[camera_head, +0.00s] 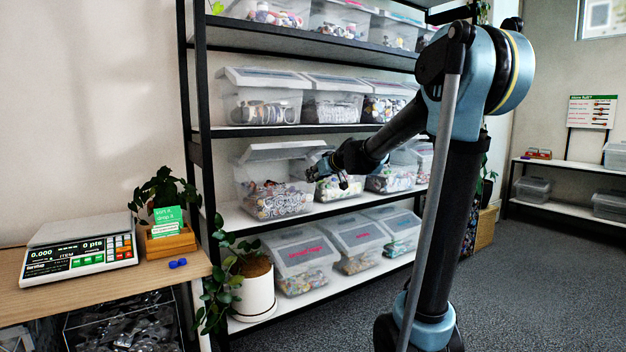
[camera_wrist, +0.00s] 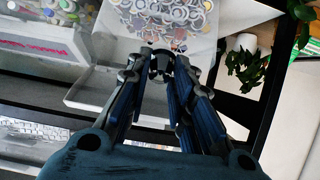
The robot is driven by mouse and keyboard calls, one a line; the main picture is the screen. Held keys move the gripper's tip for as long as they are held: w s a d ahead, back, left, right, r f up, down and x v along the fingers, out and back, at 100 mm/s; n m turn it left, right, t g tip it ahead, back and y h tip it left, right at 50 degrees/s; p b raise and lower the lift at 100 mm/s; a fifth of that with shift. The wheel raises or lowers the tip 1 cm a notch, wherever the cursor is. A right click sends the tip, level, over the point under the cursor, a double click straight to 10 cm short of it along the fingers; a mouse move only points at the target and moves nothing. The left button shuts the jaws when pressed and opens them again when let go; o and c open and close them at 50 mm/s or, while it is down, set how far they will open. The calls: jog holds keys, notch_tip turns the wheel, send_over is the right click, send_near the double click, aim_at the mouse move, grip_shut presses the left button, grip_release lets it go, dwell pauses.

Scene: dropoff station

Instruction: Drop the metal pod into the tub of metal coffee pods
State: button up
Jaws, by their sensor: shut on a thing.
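My gripper (camera_head: 332,172) is at the third shelf, just right of a clear tub (camera_head: 243,190) of round, ring-like pods. The tub's lid (camera_head: 285,151) looks raised at the front. In the wrist view my gripper (camera_wrist: 162,66) is shut on a small dark round thing (camera_wrist: 160,70), which looks like the metal pod. The pod is too small to make out in the head view. The wrist view shows the tub's pods (camera_wrist: 165,18) just beyond the fingertips. I cannot tell whether the pod is over the opening.
More lidded tubs (camera_head: 335,108) fill the shelves above, below and to the right. The carpeted floor at right is clear.

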jog(key=w+a+f, duration=0.1)
jog(key=w+a, duration=0.5)
jog(key=w, duration=0.3)
jog(key=w+a+f, duration=0.1)
jog(key=w+a, duration=0.6)
jog(key=w, duration=0.3)
dwell(0.5)
jog(key=shift+d, duration=0.1)
jog(key=o, duration=0.8)
jog(key=v, duration=1.1)
jog(key=shift+s+d, duration=0.2)
jog(key=shift+s, duration=0.05)
jog(key=shift+r, duration=0.15)
